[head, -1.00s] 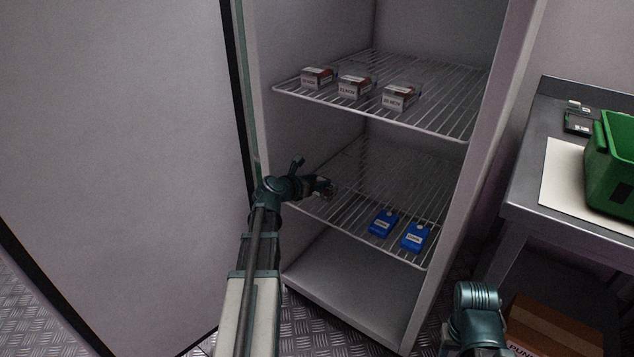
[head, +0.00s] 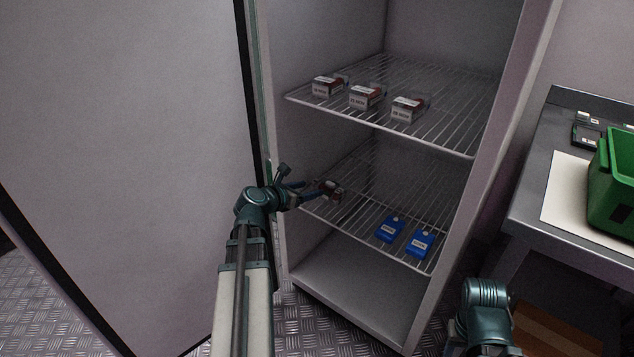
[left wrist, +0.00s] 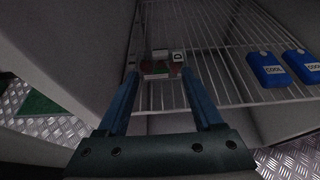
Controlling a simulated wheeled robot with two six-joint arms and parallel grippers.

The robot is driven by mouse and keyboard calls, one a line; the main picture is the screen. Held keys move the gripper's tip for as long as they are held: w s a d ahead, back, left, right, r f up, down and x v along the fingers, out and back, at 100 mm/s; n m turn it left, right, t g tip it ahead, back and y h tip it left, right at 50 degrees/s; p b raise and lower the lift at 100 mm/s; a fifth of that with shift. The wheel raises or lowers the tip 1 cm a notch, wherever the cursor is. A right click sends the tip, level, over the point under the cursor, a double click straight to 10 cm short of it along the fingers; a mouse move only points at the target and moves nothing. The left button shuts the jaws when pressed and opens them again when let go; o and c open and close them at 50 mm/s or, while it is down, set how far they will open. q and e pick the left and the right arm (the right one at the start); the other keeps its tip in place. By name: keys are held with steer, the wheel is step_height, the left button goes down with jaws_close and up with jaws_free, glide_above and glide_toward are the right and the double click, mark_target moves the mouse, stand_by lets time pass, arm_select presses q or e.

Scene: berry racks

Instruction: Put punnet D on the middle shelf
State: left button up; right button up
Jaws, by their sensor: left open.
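Punnet D (head: 331,187), a small clear box with dark red fruit and a "D" label, sits at the left front of the lower wire shelf (head: 352,221) in the open cabinet. The left wrist view also shows punnet D (left wrist: 160,66), upright on the wires. My left gripper (head: 312,190) is open just in front of it. In the left wrist view, the fingertips (left wrist: 159,76) stand to either side of its near edge, seemingly apart from it. My right gripper is out of view; only part of that arm shows.
Two blue cool packs (head: 390,229) (head: 420,243) lie to the right on the same shelf. Three punnets (head: 366,96) stand on the upper wire shelf (head: 440,139). The open door (head: 120,150) is at left. A green crate (head: 612,185) stands on the steel table at right.

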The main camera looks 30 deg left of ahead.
arm_select(q)
steer(key=shift+v, duration=0.95)
steer(key=d+f+m+g+h, duration=0.1)
steer(key=d+f+m+g, duration=0.1)
steer(key=d+m, duration=0.4)
steer(key=d+f+m+g+h+p, duration=0.1)
steer(key=d+m, duration=0.4)
steer(key=d, duration=0.5)
steer(key=s+d+f+m+g+h+p, duration=0.1)
steer(key=d+f+m+g, duration=0.3)
steer(key=d+m, duration=0.2)
steer(key=shift+s+d+f+m+h, duration=0.1)
steer(key=shift+d+m+h, duration=0.25)
steer(key=shift+d, duration=1.05)
steer(key=s+d+f+m+g+y+p, duration=0.25)
steer(key=s+d+m+g+y, duration=0.4)
steer(key=s+d+m, duration=1.2)
steer(key=w+a+r+m+p, duration=0.1)
steer(key=w+a+r+p, duration=0.1)
steer(key=r+p, duration=1.6)
steer(key=w+a+r+m+p, duration=0.1)
steer(key=w+r+p, duration=0.1)
steer(key=r+p, duration=1.7)
steer(key=shift+w+a+r+m+h, duration=0.2)
steer(key=shift+a+r+m+h, duration=0.1)
steer(key=shift+a+m, duration=0.1)
steer(key=shift+f, duration=0.1)
